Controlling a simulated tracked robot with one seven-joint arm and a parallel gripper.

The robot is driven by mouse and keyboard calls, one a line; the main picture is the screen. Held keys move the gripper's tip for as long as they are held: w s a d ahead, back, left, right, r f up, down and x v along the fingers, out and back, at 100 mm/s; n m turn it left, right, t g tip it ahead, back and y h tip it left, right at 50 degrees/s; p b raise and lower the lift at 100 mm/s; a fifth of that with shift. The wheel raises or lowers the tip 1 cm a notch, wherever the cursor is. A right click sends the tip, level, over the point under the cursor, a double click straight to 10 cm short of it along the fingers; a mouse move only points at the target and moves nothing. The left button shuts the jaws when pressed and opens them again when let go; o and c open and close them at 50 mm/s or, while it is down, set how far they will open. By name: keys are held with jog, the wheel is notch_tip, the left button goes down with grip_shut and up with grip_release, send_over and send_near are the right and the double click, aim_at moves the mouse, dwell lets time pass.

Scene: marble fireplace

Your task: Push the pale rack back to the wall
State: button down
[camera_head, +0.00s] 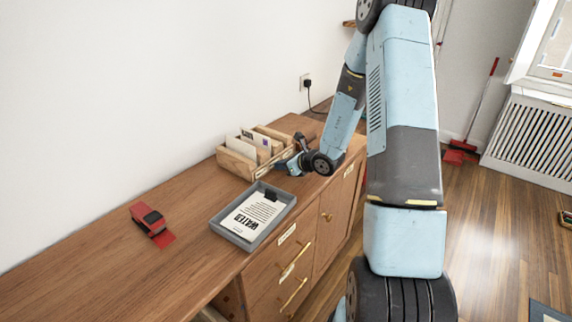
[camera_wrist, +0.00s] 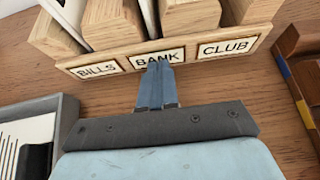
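The pale wooden rack (camera_head: 239,168) stands upright on the brown sideboard near the white wall, holding envelopes and cards in its slots. In the wrist view, the rack's front (camera_wrist: 118,64) carries the labels BILLS, BANK and CLUB. My gripper (camera_head: 291,164) is at the rack's front side. In the wrist view, my gripper's fingers (camera_wrist: 157,72) are together with nothing between them. The rack's back edge and any gap to the wall are partly hidden.
A grey tray (camera_head: 229,234) with a WATER paper and black clip lies in front of the rack. A red tape dispenser (camera_head: 150,222) is farther left. A brown wooden item with a blue and yellow band (camera_wrist: 292,85) lies right of the rack. A wall socket (camera_head: 305,82) holds a black plug.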

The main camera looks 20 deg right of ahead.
aim_at(274, 159)
jog(key=shift+w+a, duration=0.15)
jog(key=shift+w+a, duration=0.8)
jog(key=shift+w, duration=0.3)
jog(key=shift+w+a, duration=0.8)
jog(key=shift+w, duration=0.3)
jog(key=shift+s+d, duration=0.1)
jog(key=shift+s+d, duration=0.7)
jog(key=shift+s, duration=0.3)
jog(key=shift+s+d, duration=0.7)
jog(key=shift+s, duration=0.25)
jog(key=shift+r, duration=4.05)
